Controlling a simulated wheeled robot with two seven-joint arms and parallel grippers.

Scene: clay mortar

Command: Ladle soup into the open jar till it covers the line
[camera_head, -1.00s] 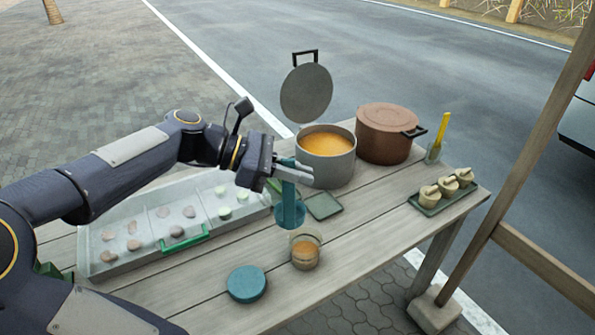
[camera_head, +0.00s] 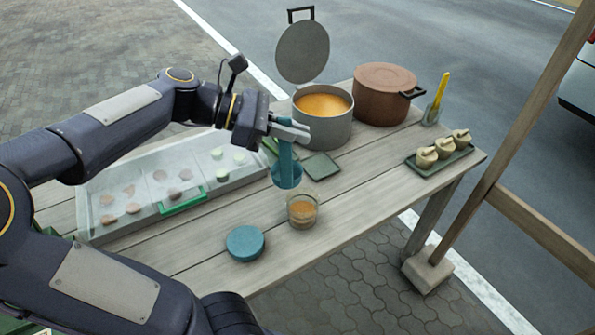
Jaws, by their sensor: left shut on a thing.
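My left gripper (camera_head: 296,132) is shut on the handle of a teal ladle (camera_head: 287,176). The ladle's bowl hangs just behind and a little left of the open jar (camera_head: 302,210), apparently above the table. The clear jar stands upright on the table with orange-brown soup in it. I cannot make out the line on the jar. The grey soup pot (camera_head: 325,133) is behind, filled with orange soup (camera_head: 323,105), its round lid (camera_head: 302,52) raised behind it. A round teal lid (camera_head: 245,243) lies at front left of the jar. My right gripper is not in view.
A brown lidded pot (camera_head: 383,95) stands right of the soup pot. A green tile (camera_head: 321,166) lies behind the jar. A sectioned tray (camera_head: 92,232) is at left. A green tray (camera_head: 428,171) with small pots is at right. The tabletop right of the jar is clear.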

